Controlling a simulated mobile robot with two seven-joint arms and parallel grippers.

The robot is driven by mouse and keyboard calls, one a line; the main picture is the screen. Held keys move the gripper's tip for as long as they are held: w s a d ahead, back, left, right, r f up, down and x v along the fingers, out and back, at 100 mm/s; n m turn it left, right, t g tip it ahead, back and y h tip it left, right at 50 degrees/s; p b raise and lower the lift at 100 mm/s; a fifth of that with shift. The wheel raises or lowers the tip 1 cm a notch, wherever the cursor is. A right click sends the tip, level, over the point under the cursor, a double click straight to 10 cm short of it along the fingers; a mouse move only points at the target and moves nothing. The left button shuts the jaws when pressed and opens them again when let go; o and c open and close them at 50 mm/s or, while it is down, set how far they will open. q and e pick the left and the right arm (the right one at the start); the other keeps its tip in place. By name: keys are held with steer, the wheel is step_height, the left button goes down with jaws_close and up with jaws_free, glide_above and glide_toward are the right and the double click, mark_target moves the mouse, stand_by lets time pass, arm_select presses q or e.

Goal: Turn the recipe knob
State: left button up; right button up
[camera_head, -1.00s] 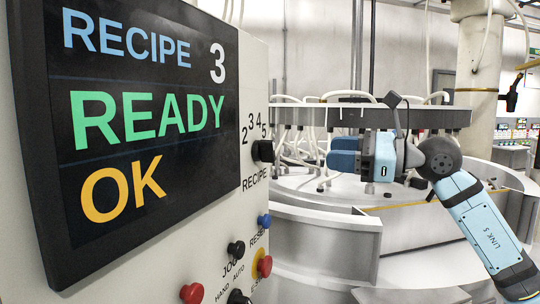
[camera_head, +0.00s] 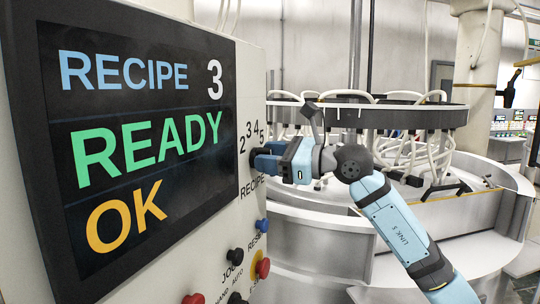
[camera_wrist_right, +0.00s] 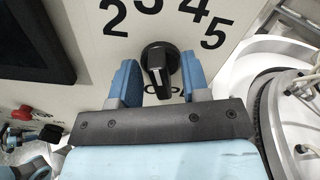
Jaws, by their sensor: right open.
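The black recipe knob (camera_wrist_right: 160,66) sits on the white panel below the numbers 2, 3, 4 and 5 in the right wrist view. My right gripper (camera_wrist_right: 158,82) is open, with one blue finger on each side of the knob and a gap showing on both sides. In the head view my right gripper (camera_head: 262,160) is at the panel's right edge and hides most of the knob. The screen (camera_head: 140,210) reads RECIPE 3, READY, OK.
Below the knob are a blue button (camera_head: 262,225), a black knob (camera_head: 235,256) and a red button on yellow (camera_head: 262,268). Another red button (camera_head: 193,298) is lower left. A large round lapping machine (camera_head: 330,240) stands right of the panel.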

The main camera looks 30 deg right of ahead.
jaws_close()
steer(key=shift+m, duration=0.7)
steer(key=shift+d+m+p, duration=0.1)
steer(key=shift+m+p, duration=0.2)
steer(key=shift+m, duration=0.8)
steer(key=shift+w+d+m+p, duration=0.1)
steer(key=shift+m+p, duration=0.55)
steer(key=shift+m, duration=1.55)
